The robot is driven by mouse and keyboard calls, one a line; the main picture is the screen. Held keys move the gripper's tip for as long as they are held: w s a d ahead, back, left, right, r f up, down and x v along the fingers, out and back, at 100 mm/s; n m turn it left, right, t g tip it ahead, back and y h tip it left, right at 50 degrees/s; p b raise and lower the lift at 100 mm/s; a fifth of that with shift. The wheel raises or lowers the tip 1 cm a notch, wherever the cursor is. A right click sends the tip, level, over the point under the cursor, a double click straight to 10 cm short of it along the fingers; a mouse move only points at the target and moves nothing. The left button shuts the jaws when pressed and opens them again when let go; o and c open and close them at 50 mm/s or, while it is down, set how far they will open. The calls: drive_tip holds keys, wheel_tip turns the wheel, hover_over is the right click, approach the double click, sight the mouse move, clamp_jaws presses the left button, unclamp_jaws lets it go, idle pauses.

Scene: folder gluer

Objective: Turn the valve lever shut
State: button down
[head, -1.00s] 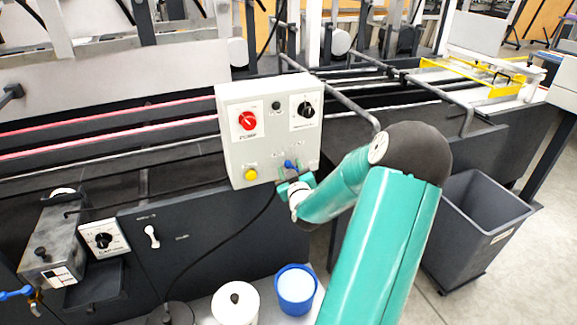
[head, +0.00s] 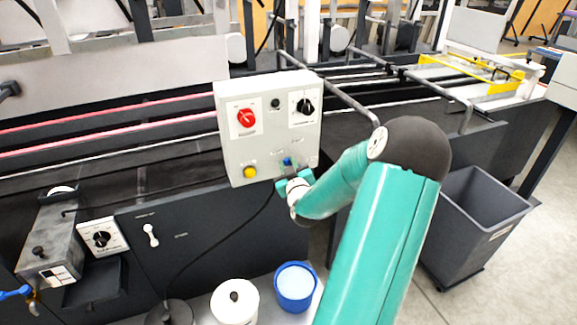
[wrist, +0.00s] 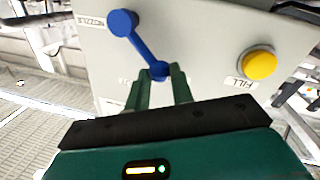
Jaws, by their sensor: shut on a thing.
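A blue lever (head: 287,160) sits low on the front of the grey control box, mostly hidden by my gripper in the head view. In the wrist view the blue lever (wrist: 141,44) runs from a round end near a "NOZZLE" label down to a knob between my fingers. My gripper (wrist: 160,80) is shut on that knob end, one finger on each side. In the head view my gripper (head: 286,176) is at the box's lower edge. Another blue lever (head: 14,294), with a brass-coloured fitting, shows at the far lower left, away from my gripper.
The control box (head: 270,135) carries a red knob (head: 246,118), a black knob (head: 304,106) and a yellow button (head: 250,172). White (head: 235,306) and blue (head: 295,290) pots stand below. A grey bin (head: 480,215) stands at right.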

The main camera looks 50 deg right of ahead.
drive_tip(key=shift+r, duration=0.1)
drive_tip(key=m, duration=0.1)
drive_tip(key=d+r+m, duration=0.1)
drive_tip(key=m, duration=0.1)
drive_tip(key=shift+s+d+y, duration=0.25)
drive_tip(key=shift+s+y, duration=0.05)
drive_tip(key=shift+s, duration=0.1)
drive_tip(key=m, duration=0.1)
drive_tip(key=d+m, duration=0.1)
drive_tip(key=shift+s+d+r+m+g, duration=0.1)
drive_tip(key=shift+s+r+m+g, duration=0.2)
drive_tip(key=shift+s+m, duration=0.1)
drive_tip(key=shift+s+d+r+m+y, duration=0.1)
drive_tip(key=shift+s+d+m+y, duration=0.2)
drive_tip(key=shift+m, duration=0.35)
drive_tip(key=shift+s+d+m+y, duration=0.15)
drive_tip(key=shift+d+m, duration=0.25)
drive_tip(key=shift+m, duration=0.25)
drive_tip(key=c, duration=1.2)
unclamp_jaws()
